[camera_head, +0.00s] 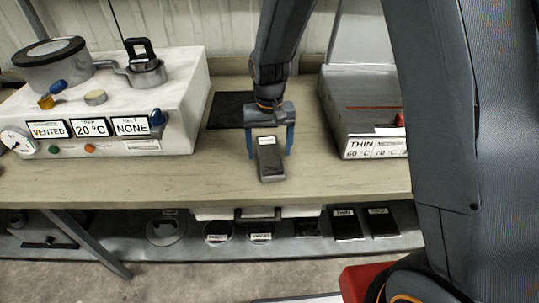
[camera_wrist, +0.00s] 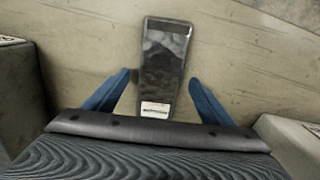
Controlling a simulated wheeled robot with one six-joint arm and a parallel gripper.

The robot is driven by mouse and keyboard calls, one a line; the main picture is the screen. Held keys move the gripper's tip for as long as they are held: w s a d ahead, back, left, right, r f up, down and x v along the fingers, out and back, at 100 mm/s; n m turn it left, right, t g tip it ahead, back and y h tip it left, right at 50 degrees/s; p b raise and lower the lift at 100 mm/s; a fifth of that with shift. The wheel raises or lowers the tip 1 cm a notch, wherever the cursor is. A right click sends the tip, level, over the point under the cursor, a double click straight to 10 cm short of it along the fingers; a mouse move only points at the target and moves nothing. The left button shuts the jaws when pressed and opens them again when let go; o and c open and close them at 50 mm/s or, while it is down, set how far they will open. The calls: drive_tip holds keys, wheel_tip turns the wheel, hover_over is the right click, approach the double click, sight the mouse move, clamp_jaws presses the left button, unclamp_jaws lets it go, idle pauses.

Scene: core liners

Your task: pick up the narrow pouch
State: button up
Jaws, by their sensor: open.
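A narrow dark pouch (camera_head: 270,160) with a pale label near one end lies on the wooden bench, just in front of my gripper. In the wrist view the pouch (camera_wrist: 164,62) lies lengthwise between the blue fingers, its labelled end nearest the palm. My gripper (camera_head: 270,152) is open, with one finger on each side of the pouch. In the wrist view there is a visible gap between each finger and the pouch, and my gripper (camera_wrist: 160,84) holds nothing. I cannot tell how high the fingertips are above the bench.
A white apparatus (camera_head: 185,80) with several labels stands at the left. A grey box (camera_head: 350,110) marked THIN stands at the right. A dark mat (camera_head: 228,110) lies behind the gripper on the left. A lower shelf (camera_head: 285,243) holds several items. The bench front (camera_head: 200,190) is clear.

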drive_tip(key=shift+f, duration=0.65)
drive_tip(key=shift+c, duration=0.6)
drive_tip(key=c, duration=1.1)
